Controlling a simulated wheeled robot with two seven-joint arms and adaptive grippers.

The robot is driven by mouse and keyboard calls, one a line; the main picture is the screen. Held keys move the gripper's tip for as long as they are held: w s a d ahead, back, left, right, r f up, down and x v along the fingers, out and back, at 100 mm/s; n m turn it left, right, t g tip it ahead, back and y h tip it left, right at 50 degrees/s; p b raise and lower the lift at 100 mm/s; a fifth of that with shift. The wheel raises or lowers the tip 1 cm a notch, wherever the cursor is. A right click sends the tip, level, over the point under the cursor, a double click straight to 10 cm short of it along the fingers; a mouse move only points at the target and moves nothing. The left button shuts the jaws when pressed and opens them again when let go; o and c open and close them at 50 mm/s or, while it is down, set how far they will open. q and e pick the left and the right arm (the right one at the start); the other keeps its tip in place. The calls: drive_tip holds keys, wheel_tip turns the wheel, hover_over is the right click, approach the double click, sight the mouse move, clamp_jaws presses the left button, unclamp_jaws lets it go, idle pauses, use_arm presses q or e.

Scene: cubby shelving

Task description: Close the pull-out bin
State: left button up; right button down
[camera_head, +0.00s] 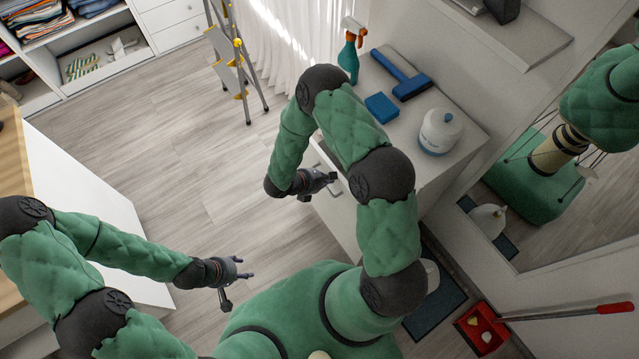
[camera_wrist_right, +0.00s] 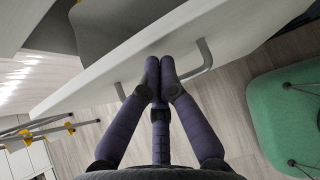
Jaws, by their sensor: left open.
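The pull-out bin's white front panel (camera_head: 338,222) is under the white counter in the head view, standing out from the cabinet. In the right wrist view the panel (camera_wrist_right: 235,30) crosses the picture, with a gap and a grey bin (camera_wrist_right: 105,30) behind it. A metal bar handle (camera_wrist_right: 205,58) is on its outer face, its middle hidden by my fingers. My right gripper (camera_wrist_right: 156,75) has its fingers together at the panel near the handle; contact is unclear. It also shows in the head view (camera_head: 325,179). My left gripper (camera_head: 240,278) is open and empty over the floor.
A yellow stepladder (camera_head: 238,65) stands behind. A red dustpan (camera_head: 481,328) lies at the lower right.

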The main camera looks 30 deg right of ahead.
drive_tip(key=shift+d, duration=0.25)
drive_tip(key=d+b, duration=0.2)
drive_tip(key=d, duration=0.7)
drive_tip(key=shift+w, duration=0.4)
drive_tip(key=shift+a, duration=0.1)
